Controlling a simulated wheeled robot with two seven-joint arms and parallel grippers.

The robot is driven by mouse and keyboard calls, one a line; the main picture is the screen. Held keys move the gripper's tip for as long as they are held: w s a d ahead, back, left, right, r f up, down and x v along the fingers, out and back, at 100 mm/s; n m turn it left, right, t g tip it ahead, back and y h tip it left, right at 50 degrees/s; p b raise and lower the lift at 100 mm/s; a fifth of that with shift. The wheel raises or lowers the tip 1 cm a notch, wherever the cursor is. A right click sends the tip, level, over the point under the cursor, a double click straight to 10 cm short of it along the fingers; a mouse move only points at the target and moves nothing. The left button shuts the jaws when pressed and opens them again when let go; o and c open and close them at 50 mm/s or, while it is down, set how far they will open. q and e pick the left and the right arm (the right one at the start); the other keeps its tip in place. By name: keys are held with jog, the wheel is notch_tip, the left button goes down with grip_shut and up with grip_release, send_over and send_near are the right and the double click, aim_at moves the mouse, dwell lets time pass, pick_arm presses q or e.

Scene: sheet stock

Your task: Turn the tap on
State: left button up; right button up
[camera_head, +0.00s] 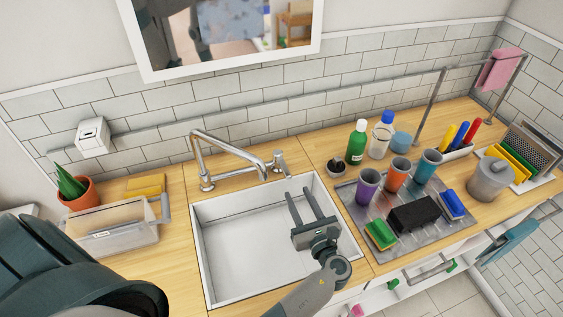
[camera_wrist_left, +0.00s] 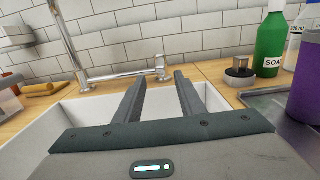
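The silver tap (camera_head: 230,149) stands on the wooden counter behind the white sink (camera_head: 197,243), its spout reaching right over the sink's back edge. The tap also shows in the left wrist view (camera_wrist_left: 115,75), with the handle (camera_wrist_left: 160,68) just beyond my fingertips. My left gripper (camera_head: 299,192) is over the right side of the sink, fingers apart and empty, pointing toward the back counter. In the left wrist view the gripper (camera_wrist_left: 159,77) has a gap between its fingers and appears not to touch the handle. My right gripper is not in view.
A metal drying tray (camera_head: 371,222) with cups and sponges lies right of the sink. A clear bin (camera_head: 108,236) and potted plant (camera_head: 75,187) are at left. The sink is empty.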

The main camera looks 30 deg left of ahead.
aim_at(279, 157)
pick_arm(q)
jog(key=b+x, duration=0.3)
jog(key=x, duration=1.2)
jog(key=shift+w+a, duration=0.25)
jog(key=shift+a, duration=0.05)
jog(key=shift+c, duration=0.6)
grip_shut()
